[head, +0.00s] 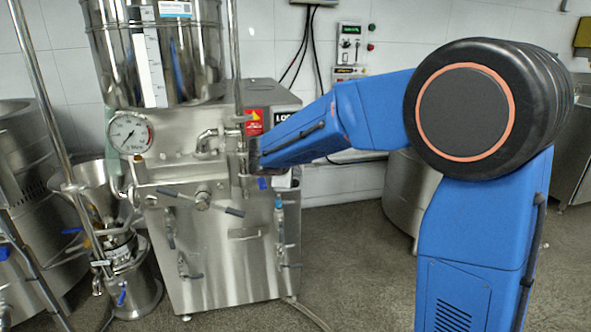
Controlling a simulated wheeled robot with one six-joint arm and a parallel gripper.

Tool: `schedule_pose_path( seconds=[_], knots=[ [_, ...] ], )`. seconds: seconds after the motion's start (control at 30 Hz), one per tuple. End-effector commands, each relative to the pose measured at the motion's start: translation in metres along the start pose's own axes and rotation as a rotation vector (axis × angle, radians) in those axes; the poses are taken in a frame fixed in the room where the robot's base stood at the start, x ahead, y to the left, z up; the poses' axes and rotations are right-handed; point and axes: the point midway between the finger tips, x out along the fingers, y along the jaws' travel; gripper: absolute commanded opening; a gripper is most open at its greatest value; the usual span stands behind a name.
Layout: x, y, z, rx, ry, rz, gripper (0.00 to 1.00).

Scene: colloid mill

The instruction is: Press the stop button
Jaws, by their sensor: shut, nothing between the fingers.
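A wall control panel (349,43) with a green display hangs behind the machine. A small round red button (371,47) is at its right edge, and it may be the stop button; its label is too small to read. My blue arm reaches left from the right side. My gripper (254,156) is a small dark shape at the arm's end, by the front right of the steel colloid mill (225,255). It looks shut and empty, left of and below the panel. I cannot tell whether it touches the mill.
A red warning sign (254,122) is on the mill beside my gripper. A pressure gauge (130,132), pipes and several valve handles stick out of the mill. A steel drum (155,50) is on top. The floor (345,265) right of the mill is clear.

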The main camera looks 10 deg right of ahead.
Motion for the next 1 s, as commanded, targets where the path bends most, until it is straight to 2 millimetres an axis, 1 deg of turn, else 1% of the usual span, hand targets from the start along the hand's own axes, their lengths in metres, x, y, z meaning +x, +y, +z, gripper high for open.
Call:
schedule_pose_path(
  seconds=[0.43,1.0],
  knots=[
    [0.0055,0.0049,-0.0043,0.000,0.000,0.000,0.00],
    [0.0070,0.0055,-0.0052,0.000,0.000,0.000,0.00]
  ],
)
